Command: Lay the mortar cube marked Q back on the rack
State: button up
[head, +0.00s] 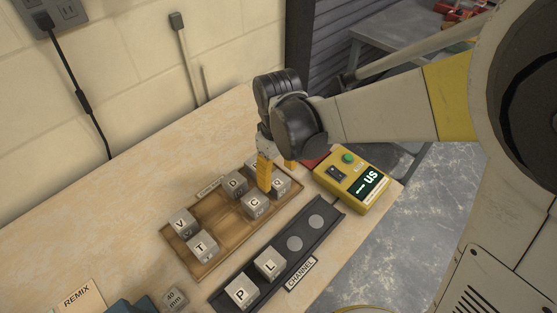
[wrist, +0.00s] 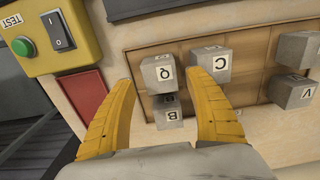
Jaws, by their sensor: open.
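The grey cube marked Q (head: 280,186) sits in the right end of the wooden rack (head: 210,262), in the front row beside cube C (head: 255,204). In the wrist view, cube Q (wrist: 156,74) lies between the tips of my two yellow fingers. My gripper (wrist: 161,70) is open around it, with gaps visible on both sides. In the head view my gripper (head: 277,178) reaches down at the rack's right end, and one finger partly hides the cubes there.
Cubes D (head: 235,183), V (head: 181,222) and T (head: 202,246) are also in the rack, with bare cells between. The dark channel (head: 225,298) holds P (head: 240,291) and L (head: 270,263), plus two empty round spots. A yellow tester box (head: 350,182) stands to the right.

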aim_at(278, 180)
notch_tip(278, 180, up, 10)
jog(key=p, duration=0.3)
jog(key=s+d+r+m+t, duration=0.2)
jog(key=d+m, duration=0.1)
jog(key=d, duration=0.4)
jog(key=s+d+r+m+t, duration=0.2)
jog(key=s+d+m, duration=0.1)
jog(key=d, duration=0.4)
jog(key=s+d+r+m+t, duration=0.2)
jog(key=s+d+m+t, duration=0.1)
jog(key=d, duration=0.4)
jog(key=shift+d+r+m, duration=0.2)
jog(key=shift+m, duration=0.1)
jog(key=shift+a, duration=0.15)
